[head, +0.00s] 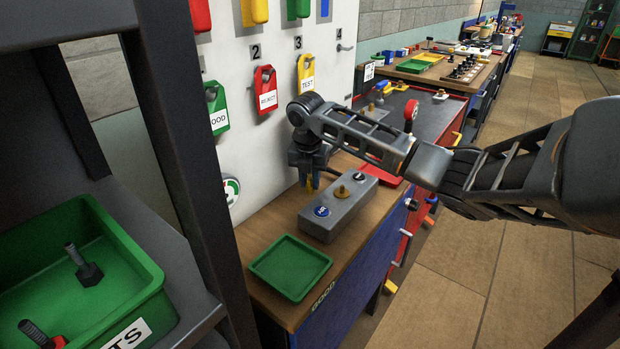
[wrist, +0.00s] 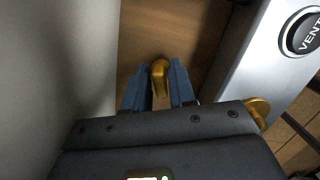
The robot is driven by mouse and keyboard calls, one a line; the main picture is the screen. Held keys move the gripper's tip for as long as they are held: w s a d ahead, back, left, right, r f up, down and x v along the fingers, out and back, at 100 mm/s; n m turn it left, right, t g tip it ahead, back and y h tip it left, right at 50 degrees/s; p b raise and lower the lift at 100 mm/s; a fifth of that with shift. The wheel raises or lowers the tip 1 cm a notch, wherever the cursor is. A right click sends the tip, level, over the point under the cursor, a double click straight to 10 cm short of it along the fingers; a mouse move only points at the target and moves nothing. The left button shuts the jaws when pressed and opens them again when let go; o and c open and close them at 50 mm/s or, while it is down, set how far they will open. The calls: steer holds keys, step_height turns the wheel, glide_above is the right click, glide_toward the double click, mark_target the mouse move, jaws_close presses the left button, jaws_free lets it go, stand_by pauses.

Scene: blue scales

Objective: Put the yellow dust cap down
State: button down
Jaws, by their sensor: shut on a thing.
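My gripper (head: 309,172) is between the white wall panel and the grey box, low over the far-left part of the wooden bench. In the wrist view the two blue-grey fingers of my gripper (wrist: 160,90) are shut on the yellow dust cap (wrist: 159,72), which is a golden-yellow piece with a rounded end. The cap (head: 309,184) shows as a small yellow bit under the fingers in the head view. I cannot tell whether it touches the bench top.
The grey box (head: 330,222) carries a blue button, a brass-coloured knob and a black VENT button (wrist: 302,33); it stands close beside my gripper. The white panel (head: 250,155) rises on the other side. A green tray (head: 256,264) lies nearer on the bench (head: 262,232).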

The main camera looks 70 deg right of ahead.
steer(key=shift+f, duration=0.1)
steer(key=c, duration=1.4)
jaws_free()
steer(key=o, duration=0.5)
steer(key=shift+c, duration=0.2)
step_height(320, 180, up, 12)
steer(key=a+b, duration=0.1)
steer(key=shift+a, duration=0.35)
steer(key=shift+s, duration=0.15)
